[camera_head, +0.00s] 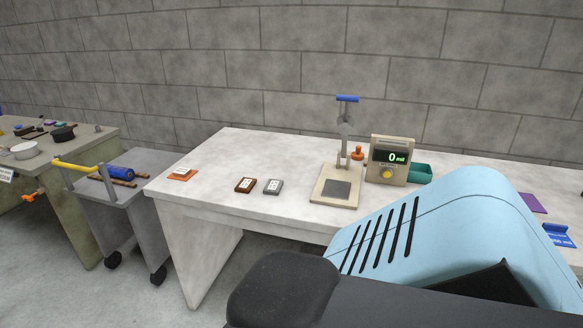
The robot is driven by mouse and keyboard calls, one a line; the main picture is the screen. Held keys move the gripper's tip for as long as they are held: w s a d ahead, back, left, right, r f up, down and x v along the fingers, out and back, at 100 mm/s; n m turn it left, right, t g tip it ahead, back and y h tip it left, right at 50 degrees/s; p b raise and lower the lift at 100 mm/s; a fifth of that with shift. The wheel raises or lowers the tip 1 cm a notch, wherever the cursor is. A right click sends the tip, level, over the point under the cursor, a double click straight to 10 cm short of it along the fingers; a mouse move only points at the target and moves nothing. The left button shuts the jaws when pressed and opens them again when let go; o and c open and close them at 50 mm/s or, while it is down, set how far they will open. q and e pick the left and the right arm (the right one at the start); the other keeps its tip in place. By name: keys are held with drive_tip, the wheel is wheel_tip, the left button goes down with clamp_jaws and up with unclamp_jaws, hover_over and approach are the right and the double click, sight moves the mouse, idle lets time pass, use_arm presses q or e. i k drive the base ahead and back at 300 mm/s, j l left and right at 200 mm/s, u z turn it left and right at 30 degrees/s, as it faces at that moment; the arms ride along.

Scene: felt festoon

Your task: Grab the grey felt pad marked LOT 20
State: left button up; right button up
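A small grey pad (273,187) with a white label lies flat on the white table (220,150), left of the middle. Its label is too small to read, so I cannot tell the lot number. A dark brown pad (245,185) with a similar white label lies just to its left, a small gap apart. Neither of my grippers shows in the head view.
Right of the pads stand a beige press (325,199) with a blue handle, an orange knob piece (357,153), a display box (391,174) reading 0 and a green bin (420,174). A grey cart (110,195) stands left of the table. Blue and black bodywork covers the lower right.

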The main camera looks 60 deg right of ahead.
sight(273, 187)
drive_tip(key=z, duration=0.45)
drive_tip(key=i+l+z, duration=0.1)
drive_tip(key=z, duration=0.75)
drive_tip(key=i+z, duration=0.1)
drive_tip(key=z, duration=0.75)
drive_tip(key=i+l, duration=0.05)
